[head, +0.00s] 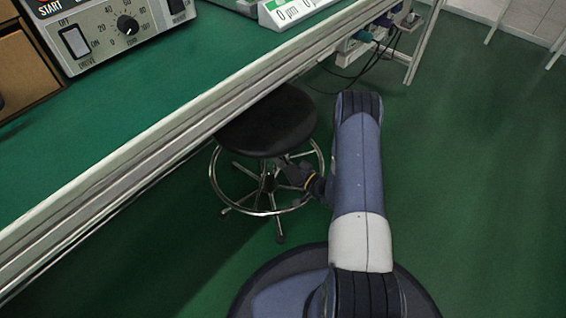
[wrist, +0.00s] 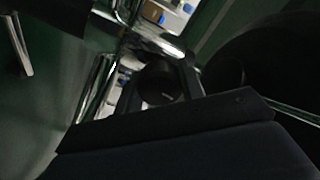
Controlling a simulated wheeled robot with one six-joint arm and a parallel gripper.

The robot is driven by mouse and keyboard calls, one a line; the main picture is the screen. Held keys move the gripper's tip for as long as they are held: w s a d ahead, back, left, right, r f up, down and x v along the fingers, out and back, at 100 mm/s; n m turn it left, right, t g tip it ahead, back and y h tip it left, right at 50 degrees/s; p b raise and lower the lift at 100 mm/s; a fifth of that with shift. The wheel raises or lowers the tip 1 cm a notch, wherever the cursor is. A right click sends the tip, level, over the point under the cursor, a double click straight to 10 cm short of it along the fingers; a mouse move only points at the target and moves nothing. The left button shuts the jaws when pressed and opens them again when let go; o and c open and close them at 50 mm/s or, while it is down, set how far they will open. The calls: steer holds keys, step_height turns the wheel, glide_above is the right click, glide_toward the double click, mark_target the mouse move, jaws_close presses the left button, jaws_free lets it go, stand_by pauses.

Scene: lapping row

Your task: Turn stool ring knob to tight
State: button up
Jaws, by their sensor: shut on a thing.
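The stool has a round black seat (head: 268,122) and stands partly under the bench edge in the head view. Its chrome foot ring (head: 217,190) circles the column below the seat. My gripper (head: 281,164) reaches in from the right, under the seat and near the column. In the wrist view my gripper (wrist: 160,88) is shut on a dark round knob (wrist: 162,84), which sits between the two fingers. A small pale mark shows on the knob's face, too small to read. Chrome tubing (wrist: 95,88) runs beside the fingers. In the head view the knob is hidden by my gripper.
A green-topped bench (head: 150,110) with a pale rail runs diagonally above the stool. A control box (head: 110,35) with a dial stands on it. Cables (head: 370,60) hang under the bench at the back. The green floor (head: 470,170) to the right is clear.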

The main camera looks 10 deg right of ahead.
stand_by(0.4)
steer(key=o, duration=1)
steer(key=p+v, duration=0.3)
steer(key=v, duration=0.8)
